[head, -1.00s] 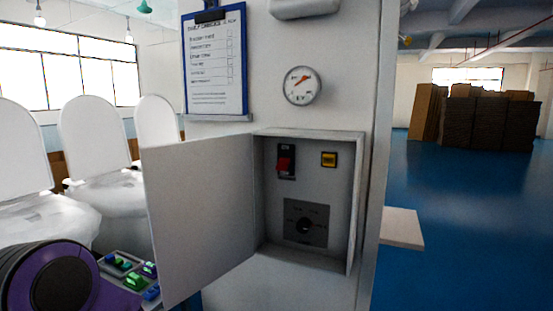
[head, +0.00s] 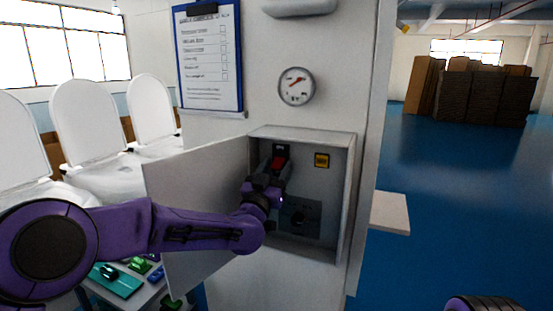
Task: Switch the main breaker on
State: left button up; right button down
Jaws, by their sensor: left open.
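The main breaker, a red switch (head: 280,153) on a dark plate, is in the upper left of the open electrical box (head: 335,205). My left gripper (head: 277,166) is inside the box, right at the red switch. It is open, and its fingers hide the lower part of the switch. I cannot tell whether the fingers touch it. The box door (head: 190,175) stands open to the left, partly behind my left arm. My right gripper is not in view.
A yellow button (head: 322,160) and a rotary dial (head: 300,218) are also in the box. A gauge (head: 297,87) and a clipboard (head: 208,60) are above. A ledge (head: 389,212) juts out at right. White toilets (head: 95,135) stand at left.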

aim_at(276, 167)
pick_arm(q)
jog(key=shift+w, duration=0.2)
grip_shut()
jog(key=shift+r, duration=0.15)
jog(key=g, duration=0.2)
jog(key=r+g+y+p, duration=0.1)
jog(key=g, duration=0.1)
jog(key=shift+s, duration=0.2)
jog(key=g, duration=0.1)
jog(key=r+g+y, duration=0.1)
jog(key=g, duration=0.1)
jog(key=shift+w+r+g+y, duration=0.1)
jog(key=shift+r+g+y, duration=0.2)
jog(key=shift+g, duration=0.6)
jog(key=shift+w+r+g+y, duration=0.15)
jog(key=shift+g+y, duration=0.25)
jog(key=shift+g, duration=0.5)
jog(key=shift+s, duration=0.1)
